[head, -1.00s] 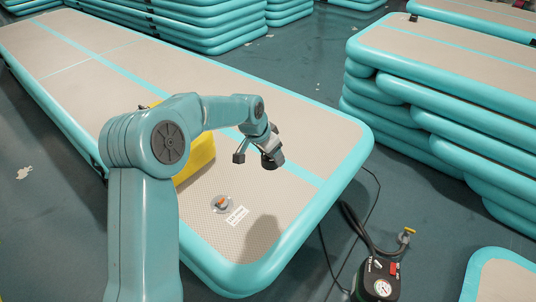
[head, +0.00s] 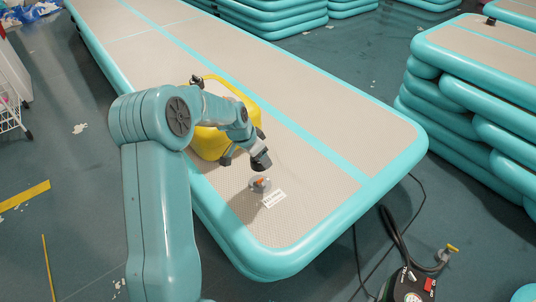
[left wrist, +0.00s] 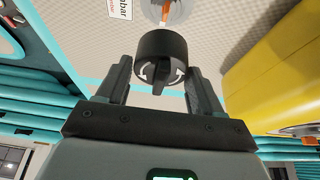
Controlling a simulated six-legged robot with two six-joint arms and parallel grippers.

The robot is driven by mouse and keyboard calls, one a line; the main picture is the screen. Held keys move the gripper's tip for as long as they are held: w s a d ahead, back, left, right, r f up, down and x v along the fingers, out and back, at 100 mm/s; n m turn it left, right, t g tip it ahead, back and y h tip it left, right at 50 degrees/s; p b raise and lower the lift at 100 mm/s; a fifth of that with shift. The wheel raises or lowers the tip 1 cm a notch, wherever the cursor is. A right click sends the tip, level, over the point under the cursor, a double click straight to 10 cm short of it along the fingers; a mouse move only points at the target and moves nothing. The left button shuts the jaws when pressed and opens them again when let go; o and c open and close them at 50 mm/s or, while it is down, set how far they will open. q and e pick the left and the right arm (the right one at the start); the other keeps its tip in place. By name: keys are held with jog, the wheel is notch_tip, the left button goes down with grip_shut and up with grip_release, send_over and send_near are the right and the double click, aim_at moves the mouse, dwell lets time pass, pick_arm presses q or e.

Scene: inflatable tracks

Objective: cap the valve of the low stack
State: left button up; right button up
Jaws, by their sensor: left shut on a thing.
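The low stack (head: 355,190) is a beige-topped inflatable track with teal sides. Its valve (head: 260,184), a clear round fitting with an orange middle, sits near the track's near end beside a white label (head: 273,199). My left gripper (head: 243,163) is shut on a black round cap (head: 261,161), held just above the valve in the head view. In the left wrist view the cap (left wrist: 162,58) sits between the fingers, and the valve (left wrist: 166,12) shows beyond it, partly hidden by the cap. They look apart. My right gripper is not in view.
A yellow container (head: 211,140) stands on the track just behind my left arm; it also fills the right of the left wrist view (left wrist: 275,60). A black pump (head: 408,288) with hoses is on the floor at right. A taller stack (head: 465,110) stands beyond.

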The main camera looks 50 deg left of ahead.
pick_arm(q)
jog(key=b, duration=0.4)
send_over(262, 178)
jog(key=f, duration=0.2)
jog(key=s+f, duration=0.1)
jog(key=f, duration=0.1)
jog(key=shift+f, duration=0.15)
jog(key=shift+f+b, duration=0.4)
jog(key=shift+f, duration=0.35)
dwell(1.0)
jog(key=shift+f+b, duration=0.2)
jog(key=shift+b, duration=0.2)
jog(key=shift+f+b, duration=0.3)
jog(key=shift+f, duration=0.05)
jog(key=shift+f+b, duration=1.25)
jog(key=shift+f, duration=0.3)
